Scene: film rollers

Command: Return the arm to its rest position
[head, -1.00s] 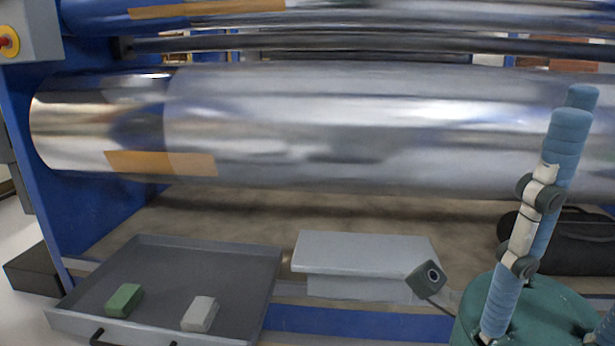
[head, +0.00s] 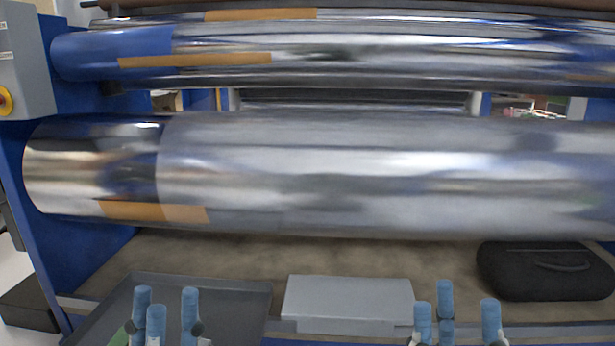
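My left gripper (head: 165,297) is at the bottom left, in front of the grey tray. Its blue fingertips point up and stand apart with nothing between them. My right gripper (head: 455,300) is at the bottom right of centre, just in front of and beside the right end of the grey box. Its blue fingertips also point up, spread and empty. Only the finger ends of both grippers show; the palms and arms are below the picture.
A large shiny film roller (head: 370,175) spans the view, with another roller (head: 370,55) above it. Below are a grey tray (head: 240,300), part of a green block (head: 119,338), a grey box (head: 348,298) and a black case (head: 545,270). A control box (head: 25,60) is at left.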

